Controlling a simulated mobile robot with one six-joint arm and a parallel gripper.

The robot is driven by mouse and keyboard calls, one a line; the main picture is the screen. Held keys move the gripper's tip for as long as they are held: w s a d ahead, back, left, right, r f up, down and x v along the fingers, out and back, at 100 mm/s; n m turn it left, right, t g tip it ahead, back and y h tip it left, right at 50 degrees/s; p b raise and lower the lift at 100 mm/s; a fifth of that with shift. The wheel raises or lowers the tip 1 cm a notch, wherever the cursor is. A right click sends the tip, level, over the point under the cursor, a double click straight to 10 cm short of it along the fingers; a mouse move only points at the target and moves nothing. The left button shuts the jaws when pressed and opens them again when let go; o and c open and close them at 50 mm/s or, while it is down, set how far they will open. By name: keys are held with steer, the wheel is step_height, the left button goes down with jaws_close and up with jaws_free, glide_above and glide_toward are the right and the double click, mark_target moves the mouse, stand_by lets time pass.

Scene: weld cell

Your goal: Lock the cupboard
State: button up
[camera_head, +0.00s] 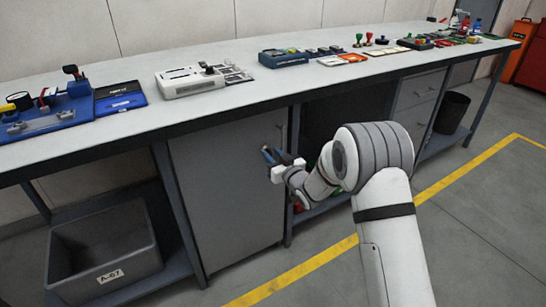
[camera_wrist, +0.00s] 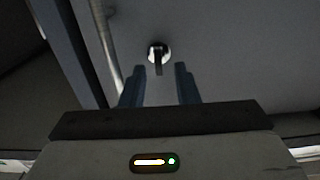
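The grey cupboard (camera_head: 222,195) is under the workbench, and its door looks closed. In the wrist view, the door (camera_wrist: 225,45) fills much of the picture. A round bright lock with a dark key or tab (camera_wrist: 158,54) pointing down sits on it. My gripper (camera_head: 267,154) is in front of the cupboard's upper right part. In the wrist view my gripper (camera_wrist: 158,70) is open, with its two blue fingers apart and the lock just beyond, between their tips. I see no contact with the key. In the head view the lock is hidden or too small to see.
A bar handle (camera_wrist: 105,45) runs beside the lock in the wrist view. The workbench (camera_head: 140,125) above carries several tools and cases. A grey crate (camera_head: 105,245) is at the lower left, a black bin (camera_head: 451,112) at the right. The floor in front is clear.

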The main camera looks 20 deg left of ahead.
steer(key=shift+w+a, duration=0.3)
steer(key=shift+c, duration=0.3)
jaws_close()
